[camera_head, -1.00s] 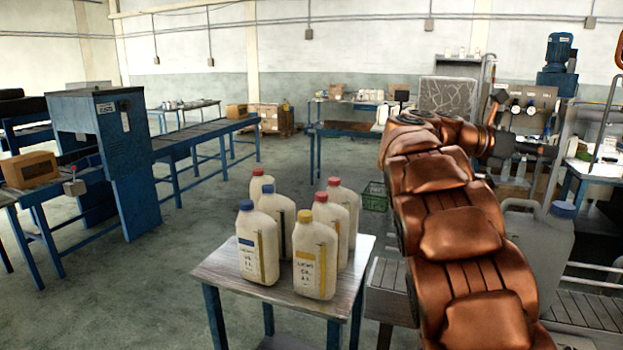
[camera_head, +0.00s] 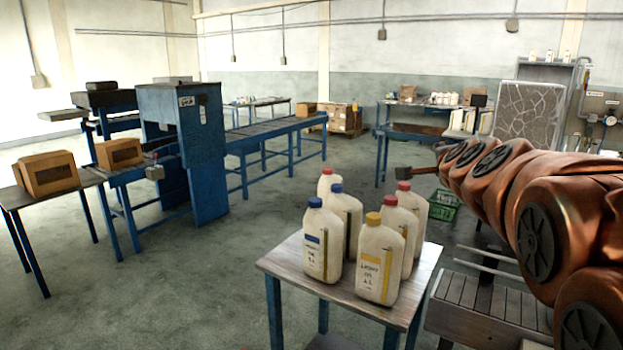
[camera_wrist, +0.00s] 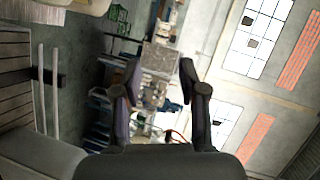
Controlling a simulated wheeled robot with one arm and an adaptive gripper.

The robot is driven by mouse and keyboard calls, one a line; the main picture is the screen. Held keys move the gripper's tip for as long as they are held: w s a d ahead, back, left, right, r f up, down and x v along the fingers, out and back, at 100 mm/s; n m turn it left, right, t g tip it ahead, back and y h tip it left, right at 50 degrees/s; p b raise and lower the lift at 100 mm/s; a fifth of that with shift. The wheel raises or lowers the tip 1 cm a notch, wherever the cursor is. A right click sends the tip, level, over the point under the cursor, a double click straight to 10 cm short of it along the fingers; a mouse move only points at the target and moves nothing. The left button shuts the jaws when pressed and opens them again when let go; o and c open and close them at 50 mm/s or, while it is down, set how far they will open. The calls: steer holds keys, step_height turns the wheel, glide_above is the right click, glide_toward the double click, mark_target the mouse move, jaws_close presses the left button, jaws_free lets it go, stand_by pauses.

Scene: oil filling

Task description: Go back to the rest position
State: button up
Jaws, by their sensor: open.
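My gripper (camera_wrist: 158,85) shows in the wrist view with its two dark fingers spread apart and nothing between them. The wrist view is tilted on its side. Several off-white oil bottles with blue, yellow and red caps stand upright on a small table (camera_head: 283,264). The front bottles are a blue-capped one (camera_head: 322,245) and a yellow-capped one (camera_head: 379,265). My arm is to the right of the bottles and apart from them in the picture.
A blue machine (camera_head: 190,150) with a long conveyor (camera_head: 275,133) stands at the left. Cardboard boxes (camera_head: 50,173) lie on its near end. A green crate (camera_head: 444,205) is on the floor behind the bottle table. The floor between conveyor and table is clear.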

steer(key=s+a+f+n+g+y, duration=0.35)
steer(key=s+a+f+n, duration=0.2)
steer(key=s+f, duration=0.5)
steer(key=s+a+f+n+g+y, duration=0.2)
steer(key=s+a+f+n+g, duration=0.4)
steer(key=s+f, duration=0.4)
steer(key=s+d+f+n+g+h, duration=0.1)
steer(key=s+f+n+g, duration=0.2)
steer(key=s, duration=0.9)
steer(key=s+f+n+g+h, duration=0.1)
steer(key=s+f+n+g, duration=0.2)
steer(key=s+f, duration=0.4)
steer(key=s+g, duration=0.1)
steer(key=s, duration=0.4)
steer(key=shift+s+d+f+g, duration=0.25)
steer(key=shift+d+g, duration=0.1)
steer(key=shift+d, duration=0.05)
steer(key=shift+d+h, duration=0.1)
steer(key=shift+h, duration=0.15)
